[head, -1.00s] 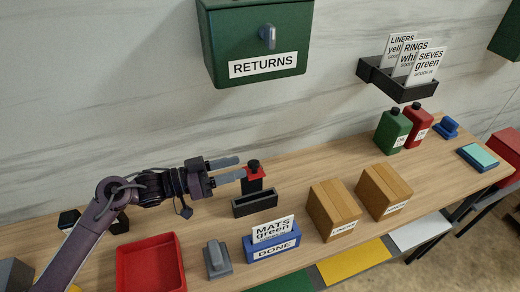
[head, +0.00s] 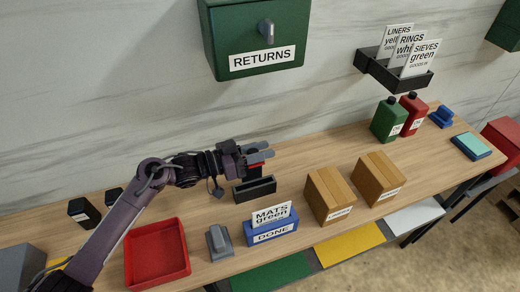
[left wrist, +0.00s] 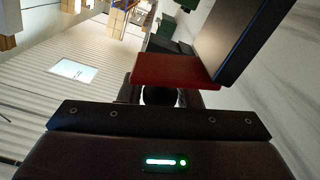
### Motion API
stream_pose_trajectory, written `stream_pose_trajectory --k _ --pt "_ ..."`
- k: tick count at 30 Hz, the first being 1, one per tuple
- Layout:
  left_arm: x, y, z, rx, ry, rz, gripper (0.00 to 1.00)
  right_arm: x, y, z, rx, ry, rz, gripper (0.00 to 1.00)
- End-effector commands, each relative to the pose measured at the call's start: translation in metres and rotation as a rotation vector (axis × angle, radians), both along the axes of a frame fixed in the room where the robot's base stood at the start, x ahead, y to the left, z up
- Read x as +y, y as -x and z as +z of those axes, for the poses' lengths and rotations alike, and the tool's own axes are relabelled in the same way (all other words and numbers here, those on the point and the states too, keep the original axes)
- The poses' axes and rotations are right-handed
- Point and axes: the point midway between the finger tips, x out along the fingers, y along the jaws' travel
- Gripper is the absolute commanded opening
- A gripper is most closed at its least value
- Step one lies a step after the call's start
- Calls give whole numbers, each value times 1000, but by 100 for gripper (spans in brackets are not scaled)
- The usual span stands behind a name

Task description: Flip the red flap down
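The red flap (head: 256,159) sits above a black open-topped box (head: 256,190) at the back of the bench. My left gripper (head: 262,152) is at the flap, and its fingers partly cover it in the head view. In the left wrist view the flap (left wrist: 176,70) shows as a red slab close in front of the gripper, with a round black part just below it. One dark finger (left wrist: 238,40) shows beside it. Whether the fingers touch or grip the flap is hidden. My right gripper is not in view.
A green RETURNS box (head: 255,35) hangs on the wall above. In front stand a grey block (head: 219,240), a blue DONE holder (head: 271,232) with a MATS card, and a red tray (head: 157,277). Two cardboard boxes (head: 328,195) stand to the right.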

Motion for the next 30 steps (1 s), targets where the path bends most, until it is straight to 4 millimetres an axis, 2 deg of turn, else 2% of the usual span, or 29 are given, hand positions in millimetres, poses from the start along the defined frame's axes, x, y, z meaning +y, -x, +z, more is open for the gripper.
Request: stream_pose_trajectory --k 1,6,11,15,18,29,30 --pt "0 0 0 0 0 0 24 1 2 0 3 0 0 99" --pt "0 0 0 0 0 1 4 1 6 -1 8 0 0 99" --pt "0 2 -7 -58 -20 1 4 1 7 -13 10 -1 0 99" --pt "-1 7 -13 -186 -61 0 4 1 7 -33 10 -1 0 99" --pt "-2 9 -13 -252 -81 1 4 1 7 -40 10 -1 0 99" --pt "-3 10 -10 -287 -94 1 4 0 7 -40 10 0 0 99" --pt "-3 10 -11 -286 -94 1 29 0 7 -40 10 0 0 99"
